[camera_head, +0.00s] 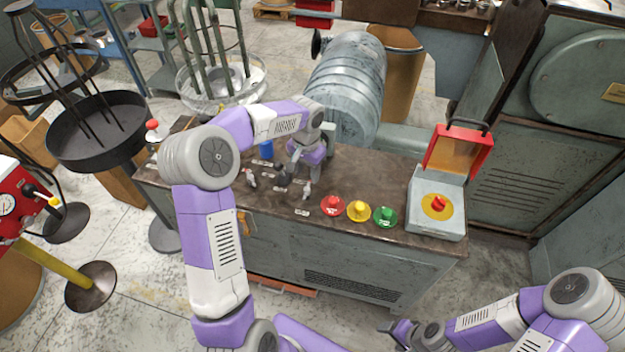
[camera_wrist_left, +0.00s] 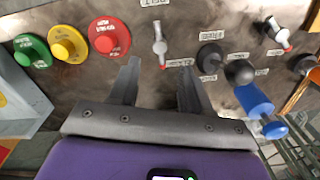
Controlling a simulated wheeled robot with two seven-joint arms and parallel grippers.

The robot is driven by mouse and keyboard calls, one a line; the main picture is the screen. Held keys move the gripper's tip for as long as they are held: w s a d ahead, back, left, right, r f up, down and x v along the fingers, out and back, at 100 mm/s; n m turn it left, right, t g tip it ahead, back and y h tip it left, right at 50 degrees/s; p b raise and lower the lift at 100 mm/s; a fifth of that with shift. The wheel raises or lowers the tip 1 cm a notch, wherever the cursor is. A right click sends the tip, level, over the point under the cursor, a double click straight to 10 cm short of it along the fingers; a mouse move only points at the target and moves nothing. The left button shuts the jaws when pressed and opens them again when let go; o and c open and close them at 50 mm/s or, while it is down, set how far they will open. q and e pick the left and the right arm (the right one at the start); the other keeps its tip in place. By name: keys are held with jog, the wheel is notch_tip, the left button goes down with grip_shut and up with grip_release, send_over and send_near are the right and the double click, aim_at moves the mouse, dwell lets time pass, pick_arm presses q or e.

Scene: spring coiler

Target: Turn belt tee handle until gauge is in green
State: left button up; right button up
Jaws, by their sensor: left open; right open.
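My left gripper (camera_head: 288,178) is over the left part of the console top, pointing down; its open fingers also show in the left wrist view (camera_wrist_left: 158,85). A silver handle (camera_wrist_left: 160,42) stands on the console just beyond and between the fingertips, apart from them. A second silver lever with a red tip (camera_wrist_left: 277,34) stands further right. I cannot read the labels, so I cannot tell which one is the belt tee handle. No gauge with a clear green zone is visible. My right gripper (camera_head: 402,332) is open, low at the bottom of the head view, away from the console.
Red (camera_head: 332,205), yellow (camera_head: 358,208) and green (camera_head: 384,215) buttons sit right of the gripper. A box with an open orange lid (camera_head: 436,205) is at the console's right end. Black knobs (camera_wrist_left: 210,58) and a blue handle (camera_wrist_left: 254,101) are close by. A dial (camera_head: 6,204) shows on a red cabinet.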

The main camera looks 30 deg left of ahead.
aim_at(307, 189)
pick_arm(q)
jog(key=f, duration=0.2)
jog(key=f+b, duration=0.1)
jog(key=f, duration=0.4)
jog(key=shift+s+b, duration=0.25)
jog(key=shift+b, duration=0.05)
grip_shut()
